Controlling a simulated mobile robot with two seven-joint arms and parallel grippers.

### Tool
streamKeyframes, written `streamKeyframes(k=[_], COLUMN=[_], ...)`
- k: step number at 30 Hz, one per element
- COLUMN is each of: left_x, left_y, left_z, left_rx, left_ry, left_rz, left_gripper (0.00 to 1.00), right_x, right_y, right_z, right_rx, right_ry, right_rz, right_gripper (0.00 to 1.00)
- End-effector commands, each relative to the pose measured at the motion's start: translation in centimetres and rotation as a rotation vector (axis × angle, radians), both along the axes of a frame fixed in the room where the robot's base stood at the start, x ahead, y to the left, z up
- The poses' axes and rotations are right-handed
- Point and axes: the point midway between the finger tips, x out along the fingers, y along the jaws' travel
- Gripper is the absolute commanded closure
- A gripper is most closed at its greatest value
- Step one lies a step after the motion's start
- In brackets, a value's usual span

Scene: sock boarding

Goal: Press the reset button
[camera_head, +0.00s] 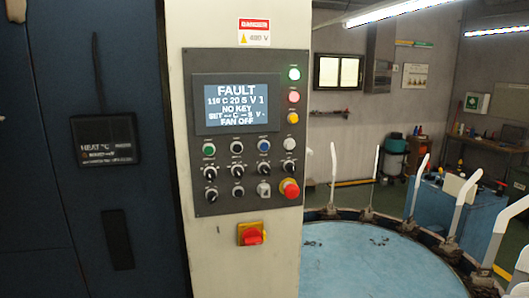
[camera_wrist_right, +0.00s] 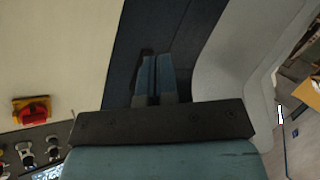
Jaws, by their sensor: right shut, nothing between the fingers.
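The grey control panel (camera_head: 245,205) is on a pale column in the head view. Its screen (camera_head: 236,103) reads FAULT, NO KEY and FAN OFF. Below it is a row of push buttons: green (camera_head: 209,149), black (camera_head: 237,147), blue (camera_head: 264,145) and pale (camera_head: 289,143). Their labels are too small to read, so I cannot tell which is reset. My right gripper (camera_wrist_right: 157,60) is shut and empty in the right wrist view, in front of a dark surface; the panel's lower edge shows at bottom left there. Neither gripper shows in the head view.
Knobs (camera_head: 237,191) and a red mushroom button (camera_head: 289,189) sit low on the panel. A red-and-yellow switch (camera_head: 251,234) is below it, also in the wrist view (camera_wrist_right: 35,110). A dark blue cabinet (camera_head: 40,220) stands left; a round blue table (camera_head: 365,265) with white uprights stands right.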

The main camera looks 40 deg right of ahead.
Motion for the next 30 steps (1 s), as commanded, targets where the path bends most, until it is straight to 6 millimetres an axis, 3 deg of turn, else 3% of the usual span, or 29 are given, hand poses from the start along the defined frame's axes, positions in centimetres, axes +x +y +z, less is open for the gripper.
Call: streamKeyframes(k=[1,6,9,14,19,24,30], left_x=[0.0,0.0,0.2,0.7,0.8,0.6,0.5], left_y=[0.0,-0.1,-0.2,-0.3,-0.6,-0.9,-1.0], left_z=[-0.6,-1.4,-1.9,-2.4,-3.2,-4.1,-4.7], left_rx=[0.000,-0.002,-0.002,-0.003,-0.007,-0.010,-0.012], left_ry=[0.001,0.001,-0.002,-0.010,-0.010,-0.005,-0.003], left_rz=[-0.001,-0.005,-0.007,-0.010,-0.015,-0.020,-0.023], left_gripper=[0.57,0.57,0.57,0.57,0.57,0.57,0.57], right_x=[2.0,6.8,8.7,10.2,9.5,6.7,3.2], right_y=[-0.9,-3.8,-5.5,-8.4,-11.3,-13.8,-15.5], right_z=[2.1,9.8,14.7,23.0,31.9,39.7,45.2], right_rx=[-0.090,-0.412,-0.598,-0.886,-1.166,-1.391,-1.532], right_ry=[-0.061,-0.220,-0.302,-0.405,-0.469,-0.470,-0.422], right_rz=[-0.001,-0.041,-0.094,-0.228,-0.433,-0.677,-0.898], right_gripper=[1.00,1.00,1.00,1.00,1.00,1.00,1.00])
